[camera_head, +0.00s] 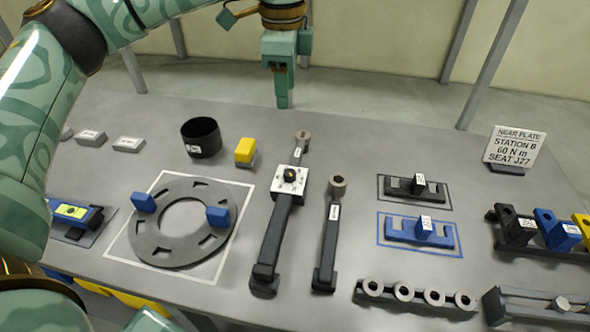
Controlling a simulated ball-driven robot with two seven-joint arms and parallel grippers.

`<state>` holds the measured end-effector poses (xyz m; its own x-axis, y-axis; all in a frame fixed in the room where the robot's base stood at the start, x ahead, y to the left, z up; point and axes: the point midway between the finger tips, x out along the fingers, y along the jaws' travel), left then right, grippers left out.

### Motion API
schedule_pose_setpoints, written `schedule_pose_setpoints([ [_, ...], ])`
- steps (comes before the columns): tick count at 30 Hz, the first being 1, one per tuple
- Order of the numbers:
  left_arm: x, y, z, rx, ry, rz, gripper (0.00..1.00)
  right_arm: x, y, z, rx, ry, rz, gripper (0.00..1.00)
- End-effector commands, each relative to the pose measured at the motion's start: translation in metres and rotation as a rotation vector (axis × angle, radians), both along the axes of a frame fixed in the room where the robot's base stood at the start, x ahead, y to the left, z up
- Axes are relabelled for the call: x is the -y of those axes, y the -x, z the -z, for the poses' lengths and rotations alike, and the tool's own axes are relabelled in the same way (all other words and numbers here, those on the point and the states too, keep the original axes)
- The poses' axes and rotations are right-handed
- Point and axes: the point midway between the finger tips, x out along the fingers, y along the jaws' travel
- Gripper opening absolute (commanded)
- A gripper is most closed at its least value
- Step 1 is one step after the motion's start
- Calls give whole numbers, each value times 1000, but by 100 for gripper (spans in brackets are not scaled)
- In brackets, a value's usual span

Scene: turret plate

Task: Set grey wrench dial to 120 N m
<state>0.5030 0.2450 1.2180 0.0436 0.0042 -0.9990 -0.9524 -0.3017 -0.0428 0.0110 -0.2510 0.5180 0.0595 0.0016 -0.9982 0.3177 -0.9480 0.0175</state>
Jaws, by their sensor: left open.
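The larger dark grey wrench (275,237) lies on the table near the middle, its handle towards me. A square white dial plate (290,181) with a dark round knob sits on its upper part; the setting is too small to read. The wrench's round head (302,137) is at the far end. My left gripper (284,98) points down beyond the head, near the table's far edge. It is open and empty, its fingers seen nearly edge-on, apart from the wrench. My right gripper is out of view.
A smaller wrench (328,240) lies just right. A slotted ring plate (160,242) with blue blocks is left. A black cup (201,137) and yellow block (245,150) stand behind it.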

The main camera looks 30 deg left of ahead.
Motion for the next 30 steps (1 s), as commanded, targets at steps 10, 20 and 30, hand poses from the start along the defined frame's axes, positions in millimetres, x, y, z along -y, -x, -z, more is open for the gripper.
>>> schedule_pose_setpoints([
  [10,0,-8,59,-28,0,1,49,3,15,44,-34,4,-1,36],
  [20,0,-8,105,-34,0,1,49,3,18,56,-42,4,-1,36],
  [30,0,-9,190,-34,0,1,49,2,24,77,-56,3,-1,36],
])
